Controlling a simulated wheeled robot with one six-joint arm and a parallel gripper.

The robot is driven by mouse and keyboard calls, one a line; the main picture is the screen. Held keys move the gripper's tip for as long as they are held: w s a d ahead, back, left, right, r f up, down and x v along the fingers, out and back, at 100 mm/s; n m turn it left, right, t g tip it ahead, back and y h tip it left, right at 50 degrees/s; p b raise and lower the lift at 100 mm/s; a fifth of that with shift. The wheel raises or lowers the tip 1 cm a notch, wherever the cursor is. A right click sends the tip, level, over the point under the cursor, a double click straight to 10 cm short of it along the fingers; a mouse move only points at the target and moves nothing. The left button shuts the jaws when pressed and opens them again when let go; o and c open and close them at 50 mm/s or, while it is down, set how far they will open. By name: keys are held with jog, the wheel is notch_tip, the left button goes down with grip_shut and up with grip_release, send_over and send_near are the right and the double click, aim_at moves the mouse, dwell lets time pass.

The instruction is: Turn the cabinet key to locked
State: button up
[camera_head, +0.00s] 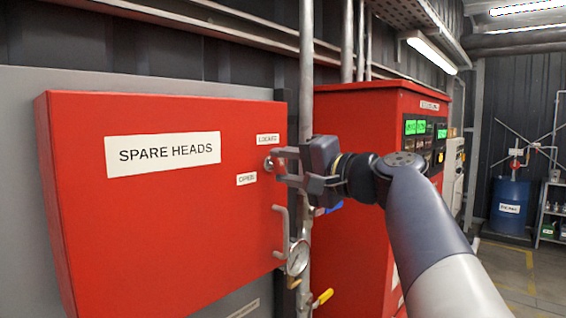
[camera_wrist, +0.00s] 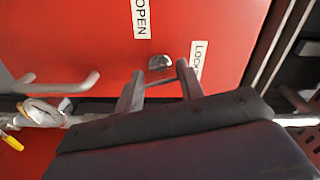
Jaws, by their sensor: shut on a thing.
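The red cabinet (camera_head: 150,230) marked SPARE HEADS hangs on the wall, its door closed. A small metal key and lock (camera_head: 268,164) sits near the door's right edge, between the LOCKED label (camera_head: 268,139) above and the OPEN label (camera_head: 246,179) below left. My gripper (camera_head: 275,167) is at the key, reaching in from the right, shut on it. In the wrist view the silver lock (camera_wrist: 160,62) shows just beyond my fingertips (camera_wrist: 160,71), with the OPEN label (camera_wrist: 141,18) and the partly hidden LOCKED label (camera_wrist: 197,60) on either side. The key's exact angle is hard to make out.
A metal door handle (camera_head: 281,230) sticks out below the lock. A pressure gauge (camera_head: 298,257) and a yellow-handled valve (camera_head: 322,298) are close below right. A vertical pipe (camera_head: 306,90) and a red control panel (camera_head: 350,110) stand to the right.

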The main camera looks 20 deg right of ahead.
jog(key=shift+m+p, duration=0.5)
jog(key=shift+m, duration=1)
jog(key=o, duration=1)
jog(key=shift+s+d, duration=0.1)
jog(key=b+v, duration=0.3)
jog(key=v, duration=0.7)
jog(key=shift+s+d, duration=0.2)
jog(key=shift+s, duration=0.05)
jog(key=shift+p+x, duration=1.55)
jog(key=shift+x, duration=3.9)
